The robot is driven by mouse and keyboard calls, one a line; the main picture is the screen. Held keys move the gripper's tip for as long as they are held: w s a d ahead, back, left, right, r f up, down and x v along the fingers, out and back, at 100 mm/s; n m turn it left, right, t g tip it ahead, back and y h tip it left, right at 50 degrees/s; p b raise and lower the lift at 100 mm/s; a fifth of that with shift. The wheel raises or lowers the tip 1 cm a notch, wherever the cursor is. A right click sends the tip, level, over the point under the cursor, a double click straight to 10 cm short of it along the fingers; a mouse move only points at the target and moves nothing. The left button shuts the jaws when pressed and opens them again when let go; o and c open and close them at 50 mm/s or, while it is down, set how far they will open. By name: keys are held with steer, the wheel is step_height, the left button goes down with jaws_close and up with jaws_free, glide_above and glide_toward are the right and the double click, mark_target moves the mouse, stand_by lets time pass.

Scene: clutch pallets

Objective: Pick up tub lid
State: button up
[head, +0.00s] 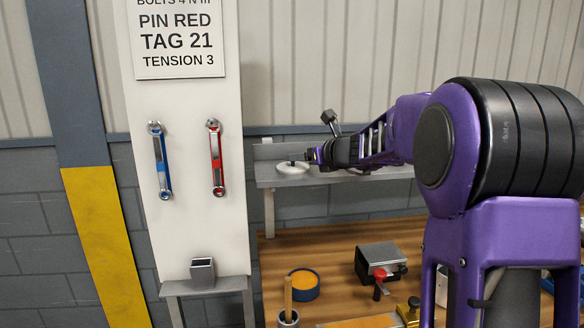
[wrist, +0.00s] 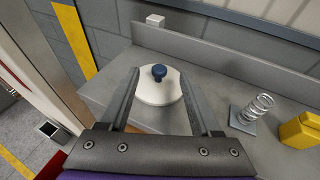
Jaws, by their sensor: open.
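The tub lid, a white disc with a dark blue knob, lies on the grey shelf in the wrist view (wrist: 158,92), and it also shows at the shelf's left end in the head view (head: 292,168). My gripper (wrist: 160,71) is open, its two fingers spread on the left and right of the lid in the picture. The knob appears between the fingertips, with no clear contact.
The shelf (wrist: 105,95) also holds a spring (wrist: 257,107) on a square plate and a yellow block (wrist: 299,131), right of the lid. Below, a blue tub with orange contents (head: 304,292) stands on the wooden bench.

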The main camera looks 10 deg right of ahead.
mark_target(293, 163)
steer(key=shift+x, duration=2.7)
steer(key=shift+d+f, duration=0.1)
jaws_close()
